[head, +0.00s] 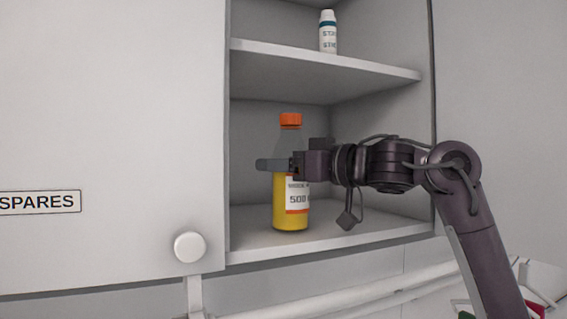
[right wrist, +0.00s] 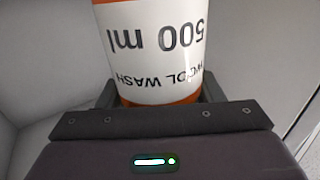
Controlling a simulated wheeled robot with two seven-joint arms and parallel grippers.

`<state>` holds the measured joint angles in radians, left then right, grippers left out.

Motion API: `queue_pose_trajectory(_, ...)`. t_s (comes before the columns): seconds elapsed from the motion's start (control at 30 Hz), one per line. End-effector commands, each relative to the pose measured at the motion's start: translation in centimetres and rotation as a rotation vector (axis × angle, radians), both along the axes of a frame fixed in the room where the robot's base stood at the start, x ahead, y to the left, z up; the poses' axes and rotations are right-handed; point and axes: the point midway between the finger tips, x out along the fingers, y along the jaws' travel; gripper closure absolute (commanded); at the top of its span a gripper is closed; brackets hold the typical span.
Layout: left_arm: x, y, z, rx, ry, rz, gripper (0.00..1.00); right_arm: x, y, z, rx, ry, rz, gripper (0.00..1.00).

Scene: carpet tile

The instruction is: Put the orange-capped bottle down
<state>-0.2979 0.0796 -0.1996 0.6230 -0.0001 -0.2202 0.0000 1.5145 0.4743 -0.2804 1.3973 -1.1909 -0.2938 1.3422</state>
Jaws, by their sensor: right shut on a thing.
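The orange-capped bottle (head: 291,205) has yellow contents and a white label with orange bands. It is upright inside the open cabinet, over the lower shelf (head: 330,239). My right gripper (head: 282,164) comes in from the right and is shut around the bottle's upper body, below the cap. The bottle's base appears at the shelf surface, but I cannot tell whether it touches. In the right wrist view the label (right wrist: 155,45) reads "500 ml" upside down between the fingers. My left gripper is not in view.
A small white bottle (head: 328,32) stands on the upper shelf (head: 320,61), above my right gripper. A cabinet door (head: 110,120) labelled "SPARES", with a round knob (head: 189,247), is at the left. The lower shelf has free room around the bottle.

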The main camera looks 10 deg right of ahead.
Motion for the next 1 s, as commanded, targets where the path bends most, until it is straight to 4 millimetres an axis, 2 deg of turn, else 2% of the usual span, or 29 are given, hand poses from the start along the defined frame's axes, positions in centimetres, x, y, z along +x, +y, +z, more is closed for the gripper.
queue_pose_trajectory(0.13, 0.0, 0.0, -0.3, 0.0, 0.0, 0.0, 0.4, -0.1, 0.0, -0.3, 0.003, -0.003, 0.0, 0.83)
queue_pose_trajectory(0.17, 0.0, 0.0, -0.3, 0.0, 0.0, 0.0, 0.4, 0.0, 0.0, -0.4, 0.0, 0.0, 0.0, 0.38)
queue_pose_trajectory(0.33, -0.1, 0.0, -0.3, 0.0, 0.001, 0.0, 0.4, 0.0, 0.0, -0.4, 0.0, 0.0, 0.0, 0.18)
queue_pose_trajectory(0.57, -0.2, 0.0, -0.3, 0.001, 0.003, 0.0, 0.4, 0.0, 0.0, -0.3, 0.0, 0.0, 0.0, 0.18)
queue_pose_trajectory(0.67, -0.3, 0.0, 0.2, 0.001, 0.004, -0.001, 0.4, 0.0, 0.0, 0.3, 0.0, 0.0, 0.0, 0.18)
queue_pose_trajectory(0.73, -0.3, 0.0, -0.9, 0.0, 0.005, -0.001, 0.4, -0.6, -0.6, -0.3, 0.001, -0.001, -0.001, 0.18)
queue_pose_trajectory(1.0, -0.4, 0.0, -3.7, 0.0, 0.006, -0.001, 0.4, -4.0, -3.7, -0.4, 0.001, -0.002, -0.003, 0.18)
